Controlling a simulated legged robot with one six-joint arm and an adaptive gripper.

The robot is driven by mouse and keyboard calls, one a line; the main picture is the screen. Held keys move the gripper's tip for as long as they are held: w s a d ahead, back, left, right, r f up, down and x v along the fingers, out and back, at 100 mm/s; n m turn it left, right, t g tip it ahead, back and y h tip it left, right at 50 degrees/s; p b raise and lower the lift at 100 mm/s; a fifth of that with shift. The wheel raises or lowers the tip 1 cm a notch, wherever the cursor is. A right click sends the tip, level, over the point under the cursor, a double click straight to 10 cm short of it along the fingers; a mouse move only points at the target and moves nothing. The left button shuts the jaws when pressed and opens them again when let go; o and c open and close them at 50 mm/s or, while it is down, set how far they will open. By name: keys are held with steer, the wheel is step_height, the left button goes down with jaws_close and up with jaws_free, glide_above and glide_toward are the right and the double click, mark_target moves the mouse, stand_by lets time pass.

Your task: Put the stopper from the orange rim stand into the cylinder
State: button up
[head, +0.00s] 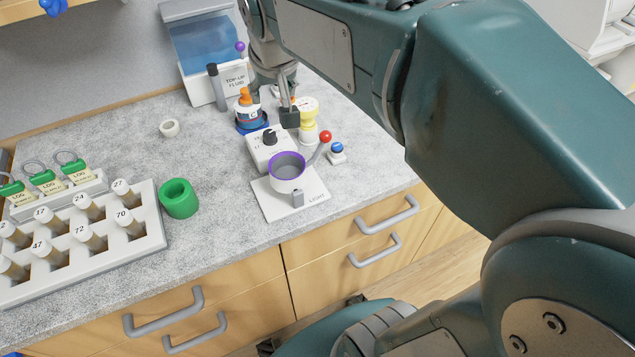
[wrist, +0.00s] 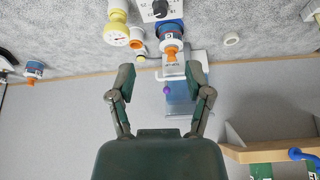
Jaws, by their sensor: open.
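My gripper (head: 289,112) points down over the back of the counter, beside the orange-capped blue bottle (head: 250,113). In the wrist view its fingers (wrist: 161,80) are apart with nothing held between them. A small white piece with an orange rim (wrist: 140,58) shows just beyond the left finger and may be the orange rim stand. In the head view my gripper mostly hides it, and I cannot make out a stopper clearly.
A white device with a dial (head: 268,148) and a purple-rimmed cup (head: 287,168) with a red-knobbed lever stand in front. A blue-topped piece (head: 337,150) is near the counter edge. A tube rack (head: 150,225) and green ring (head: 179,198) are left. A fluid box (head: 215,85) stands behind.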

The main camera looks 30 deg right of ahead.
steer(key=s+f, duration=0.3)
steer(key=s, duration=0.5)
steer(key=s+f+n, duration=0.1)
steer(key=s+f, duration=0.2)
steer(key=s, duration=0.5)
steer(key=shift+s+f+t+y, duration=0.25)
steer(key=shift+s+t+y, duration=0.05)
steer(key=shift+s, duration=0.1)
